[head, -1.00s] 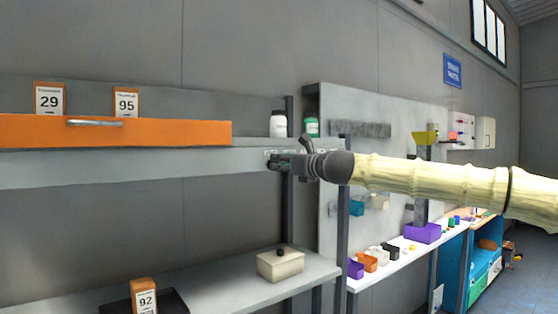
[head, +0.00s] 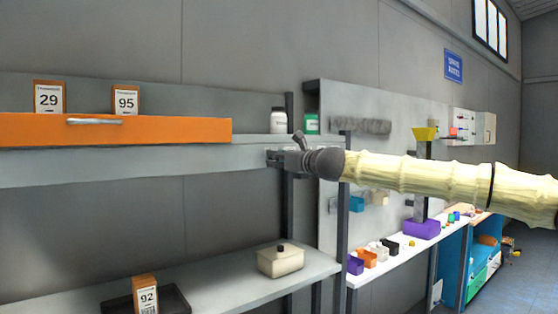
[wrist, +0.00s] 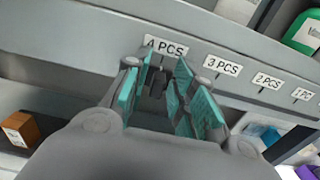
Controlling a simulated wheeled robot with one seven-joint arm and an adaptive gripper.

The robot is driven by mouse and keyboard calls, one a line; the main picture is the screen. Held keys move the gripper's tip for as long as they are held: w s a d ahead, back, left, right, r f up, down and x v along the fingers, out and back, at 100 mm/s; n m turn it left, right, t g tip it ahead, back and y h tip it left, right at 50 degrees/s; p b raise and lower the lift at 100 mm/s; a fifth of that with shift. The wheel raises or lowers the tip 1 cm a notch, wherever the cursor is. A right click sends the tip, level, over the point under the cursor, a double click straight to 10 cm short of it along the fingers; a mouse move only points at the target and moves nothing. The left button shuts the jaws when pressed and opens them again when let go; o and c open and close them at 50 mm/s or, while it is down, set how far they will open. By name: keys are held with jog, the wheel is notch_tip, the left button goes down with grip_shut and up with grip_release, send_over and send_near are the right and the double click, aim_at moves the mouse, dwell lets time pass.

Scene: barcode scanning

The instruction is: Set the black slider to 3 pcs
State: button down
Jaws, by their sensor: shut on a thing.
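The black slider (wrist: 158,82) sits on the front edge of the grey shelf (wrist: 65,45), just below the "4 PCS" label (wrist: 166,46). My gripper (wrist: 160,88) has its teal-padded fingers around the slider and is shut on it; the fingers partly hide it. The "3 PCS" label (wrist: 222,66) is to the right of the slider. In the head view my gripper (head: 273,158) is at the shelf's front edge, and the slider cannot be made out.
The "2 PCS" label (wrist: 268,81) and "1 PC" label (wrist: 302,94) follow to the right. A white bottle (head: 278,121) and a green container (head: 312,124) stand above. An orange drawer (head: 180,133) is at left. A lidded beige box (head: 280,262) stands on the lower shelf.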

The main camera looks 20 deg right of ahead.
jog(key=w+d+p, duration=0.2)
jog(key=d, duration=0.5)
jog(key=shift+w, duration=0.25)
jog(key=c, duration=1.5)
grip_release()
jog(key=shift+v, duration=5.95)
jog(key=shift+d, duration=0.1)
